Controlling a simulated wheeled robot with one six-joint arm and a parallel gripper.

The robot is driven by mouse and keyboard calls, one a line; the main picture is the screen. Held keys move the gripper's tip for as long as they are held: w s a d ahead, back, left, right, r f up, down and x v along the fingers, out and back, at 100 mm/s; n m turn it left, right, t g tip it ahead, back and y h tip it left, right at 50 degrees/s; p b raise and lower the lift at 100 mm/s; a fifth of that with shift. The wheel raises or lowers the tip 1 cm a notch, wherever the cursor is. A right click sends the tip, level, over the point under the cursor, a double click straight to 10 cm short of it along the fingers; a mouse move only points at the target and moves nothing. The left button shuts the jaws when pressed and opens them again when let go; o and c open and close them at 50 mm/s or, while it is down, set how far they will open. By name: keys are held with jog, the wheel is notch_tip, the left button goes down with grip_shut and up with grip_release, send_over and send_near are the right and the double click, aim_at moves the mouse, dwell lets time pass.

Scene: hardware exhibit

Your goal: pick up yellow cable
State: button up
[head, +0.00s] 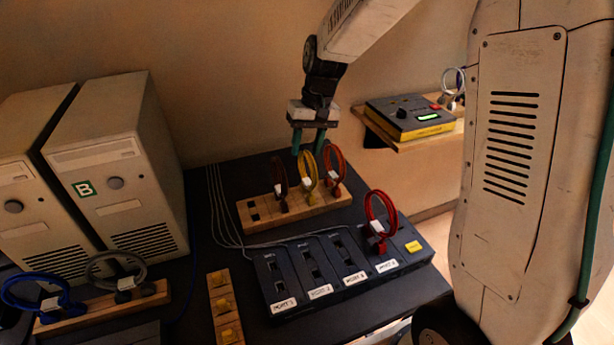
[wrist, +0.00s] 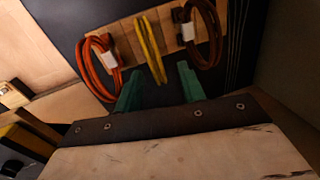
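The yellow cable (head: 307,170) is a coiled loop standing upright in a wooden rack (head: 257,213), between a dark brown cable (head: 281,181) and an orange-red cable (head: 334,163). My gripper (head: 308,150) is above and just behind the yellow cable in the head view. In the wrist view the green fingers (wrist: 159,90) are apart, with nothing between them. The yellow cable (wrist: 150,50) shows ahead of the gap between the fingertips, with the orange cable (wrist: 97,70) to its left and the brown cable (wrist: 198,35) to its right.
A black port box (head: 340,262) with a red cable (head: 379,220) plugged in stands in front of the rack. Beige computer towers (head: 120,165) stand at left. A yellow-black device (head: 410,118) sits on a shelf at right. The neighbouring cables stand close on both sides.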

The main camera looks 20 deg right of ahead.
send_over(306, 184)
jog(key=w, duration=0.2)
notch_tip(306, 184, down, 4)
jog(key=shift+s+d+f, duration=0.1)
jog(key=shift+d+f, duration=0.05)
jog(key=shift+f, duration=0.05)
grip_shut()
